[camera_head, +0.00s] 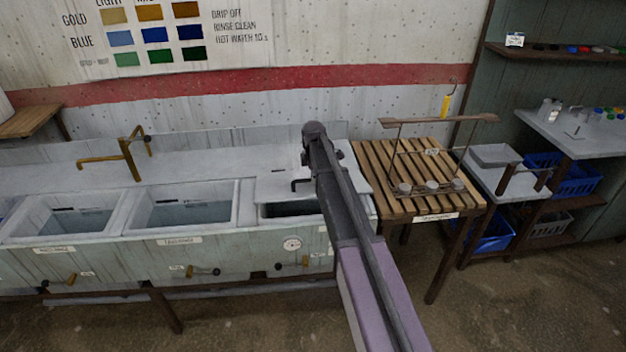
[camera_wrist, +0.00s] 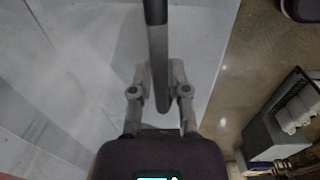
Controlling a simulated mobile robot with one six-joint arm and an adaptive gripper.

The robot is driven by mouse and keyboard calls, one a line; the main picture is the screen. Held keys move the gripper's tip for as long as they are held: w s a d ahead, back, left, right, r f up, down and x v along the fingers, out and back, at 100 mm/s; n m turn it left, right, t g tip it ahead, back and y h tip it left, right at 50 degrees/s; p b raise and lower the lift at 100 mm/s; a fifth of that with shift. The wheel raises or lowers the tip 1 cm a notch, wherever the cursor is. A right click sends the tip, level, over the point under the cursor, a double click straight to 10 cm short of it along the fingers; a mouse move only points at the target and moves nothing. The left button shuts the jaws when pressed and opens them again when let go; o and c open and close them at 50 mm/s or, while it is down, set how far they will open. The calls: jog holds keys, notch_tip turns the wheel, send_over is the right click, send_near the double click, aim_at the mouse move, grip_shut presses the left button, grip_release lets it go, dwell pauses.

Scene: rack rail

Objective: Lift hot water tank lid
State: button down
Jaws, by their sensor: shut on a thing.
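The hot water tank (camera_head: 315,236) is the rightmost basin of the sink row, with a round dial on its front. Its pale grey lid (camera_head: 272,186) lies over the rear part of the opening; a dark gap shows in front of it. I cannot tell whether the lid is raised or tilted. A dark bar handle (camera_wrist: 157,50) runs between the fingers of my gripper (camera_wrist: 160,75) in the wrist view, and the gripper is shut on it.
Two open basins (camera_head: 180,213) with water stand to the left, with a brass tap (camera_head: 125,158) behind them. A slatted wooden table (camera_head: 405,160) with a wire rack (camera_head: 440,121) stands close on the right. Blue crates (camera_head: 495,235) sit further right. The floor in front is clear.

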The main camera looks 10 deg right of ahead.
jog(key=w+r+p, duration=0.7)
jog(key=w+r, duration=0.1)
jog(key=shift+w+d, duration=0.2)
jog(key=shift+d, duration=0.1)
jog(key=shift+r, duration=0.1)
